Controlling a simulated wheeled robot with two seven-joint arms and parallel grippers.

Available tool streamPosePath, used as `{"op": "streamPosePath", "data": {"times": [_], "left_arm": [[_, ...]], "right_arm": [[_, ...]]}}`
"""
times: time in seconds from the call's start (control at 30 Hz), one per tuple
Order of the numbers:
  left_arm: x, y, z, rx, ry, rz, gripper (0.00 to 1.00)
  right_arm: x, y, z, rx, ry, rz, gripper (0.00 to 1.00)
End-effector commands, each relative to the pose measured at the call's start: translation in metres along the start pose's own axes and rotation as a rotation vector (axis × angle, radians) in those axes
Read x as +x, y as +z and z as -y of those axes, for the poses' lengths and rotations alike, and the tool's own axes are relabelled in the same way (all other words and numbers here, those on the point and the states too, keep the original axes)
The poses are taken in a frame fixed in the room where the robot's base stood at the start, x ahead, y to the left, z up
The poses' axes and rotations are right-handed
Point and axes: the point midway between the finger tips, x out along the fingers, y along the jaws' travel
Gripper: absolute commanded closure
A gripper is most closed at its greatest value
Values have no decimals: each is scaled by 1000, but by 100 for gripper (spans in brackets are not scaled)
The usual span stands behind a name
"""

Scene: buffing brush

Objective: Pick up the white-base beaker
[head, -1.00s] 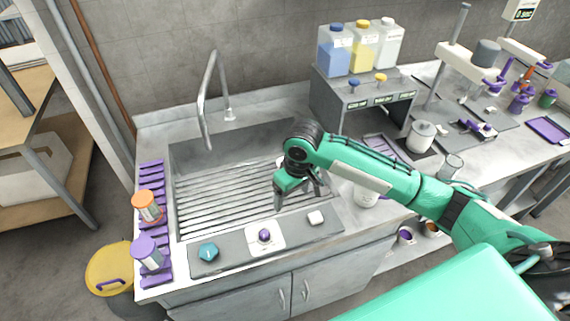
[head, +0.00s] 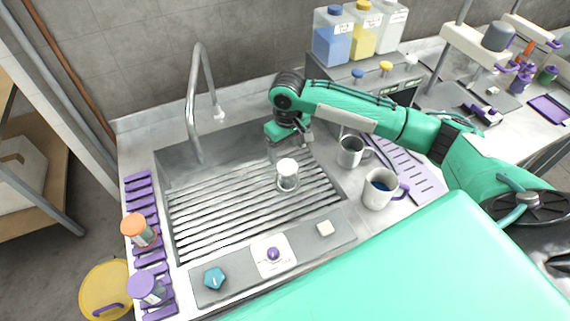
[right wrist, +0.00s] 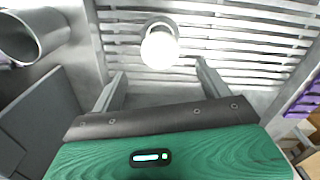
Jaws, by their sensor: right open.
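The white-base beaker (head: 288,174) stands upside down on the slatted rack in the sink, its round white base on top and its clear wall below. In the right wrist view its white base (right wrist: 160,48) shows just beyond the fingertips, between their lines. My right gripper (head: 290,148) is open and empty, behind and above the beaker in the head view. Its two spread fingers (right wrist: 160,72) also show in the right wrist view, apart from the beaker. My left gripper is not in view.
A tall faucet (head: 194,105) rises left of the beaker. A metal mug (head: 350,152) and a white mug (head: 380,190) stand to the right. Orange (head: 135,225) and purple (head: 143,285) beakers sit on the left rack. Slats around the beaker are clear.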

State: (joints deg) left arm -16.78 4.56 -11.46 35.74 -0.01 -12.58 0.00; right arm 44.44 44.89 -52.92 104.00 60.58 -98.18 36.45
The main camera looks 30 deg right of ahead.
Motion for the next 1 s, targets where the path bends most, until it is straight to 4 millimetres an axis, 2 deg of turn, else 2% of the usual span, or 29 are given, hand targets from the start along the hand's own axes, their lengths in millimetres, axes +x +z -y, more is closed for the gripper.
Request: {"op": "streamPosePath", "data": {"times": [0.1, 0.23, 0.33, 0.43, 0.6, 0.8, 1.0], "left_arm": [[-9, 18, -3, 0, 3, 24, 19], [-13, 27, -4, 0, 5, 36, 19], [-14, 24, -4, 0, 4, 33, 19], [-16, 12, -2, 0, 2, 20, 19], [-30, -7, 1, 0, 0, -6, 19], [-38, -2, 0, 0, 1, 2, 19], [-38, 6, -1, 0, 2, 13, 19]], "right_arm": [[23, 1, 0, 0, 0, 5, 22], [44, 0, 1, -1, -1, 2, 22], [53, 0, 1, 0, -1, 1, 22], [58, 1, 1, -1, 0, 2, 22], [76, 2, 0, -1, 0, 4, 22], [103, 2, 1, -1, 0, 1, 22], [109, 2, 0, -2, 0, 0, 22]]}}
